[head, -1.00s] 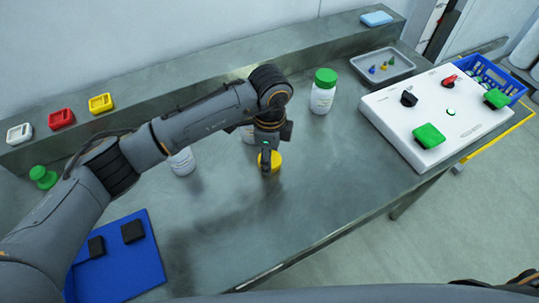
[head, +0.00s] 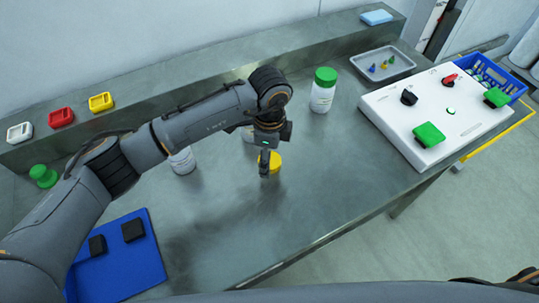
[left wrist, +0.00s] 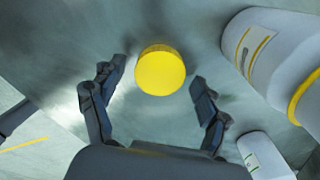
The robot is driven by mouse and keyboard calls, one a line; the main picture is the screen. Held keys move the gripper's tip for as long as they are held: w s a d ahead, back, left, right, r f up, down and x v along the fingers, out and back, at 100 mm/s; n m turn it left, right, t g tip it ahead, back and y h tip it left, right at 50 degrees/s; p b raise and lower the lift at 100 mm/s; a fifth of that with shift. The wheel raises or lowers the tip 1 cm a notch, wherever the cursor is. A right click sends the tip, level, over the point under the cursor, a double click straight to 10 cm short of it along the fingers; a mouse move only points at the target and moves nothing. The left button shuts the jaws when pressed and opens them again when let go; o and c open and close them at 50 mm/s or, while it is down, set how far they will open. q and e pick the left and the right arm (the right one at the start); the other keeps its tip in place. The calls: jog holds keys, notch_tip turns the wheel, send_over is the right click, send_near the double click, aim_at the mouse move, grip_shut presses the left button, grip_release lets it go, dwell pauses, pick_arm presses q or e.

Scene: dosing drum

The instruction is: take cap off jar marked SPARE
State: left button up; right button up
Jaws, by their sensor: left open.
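A round yellow cap-like piece (head: 275,163) shows just right of my left gripper (head: 265,165). In the left wrist view the yellow piece (left wrist: 160,72) lies ahead of and between the spread fingertips of my open left gripper (left wrist: 160,92), touching neither. I cannot tell whether anything is under it. A white jar (head: 248,133) stands behind my gripper, its top hidden. Another white jar (head: 182,161) is partly hidden by my arm. A white jar with a green cap (head: 321,97) stands upright at the back. No SPARE mark is legible. My right gripper is not in view.
In the left wrist view a large white jar with a yellow band (left wrist: 262,55) is close on the right. A white control box (head: 435,120) and grey tray (head: 383,67) stand right. A blue mat (head: 140,265) lies front left. The table's front middle is clear.

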pick_arm(q)
notch_tip(320, 180, up, 12)
jog(key=b, duration=0.1)
jog(key=shift+f+b, duration=0.2)
jog(key=shift+b, duration=0.1)
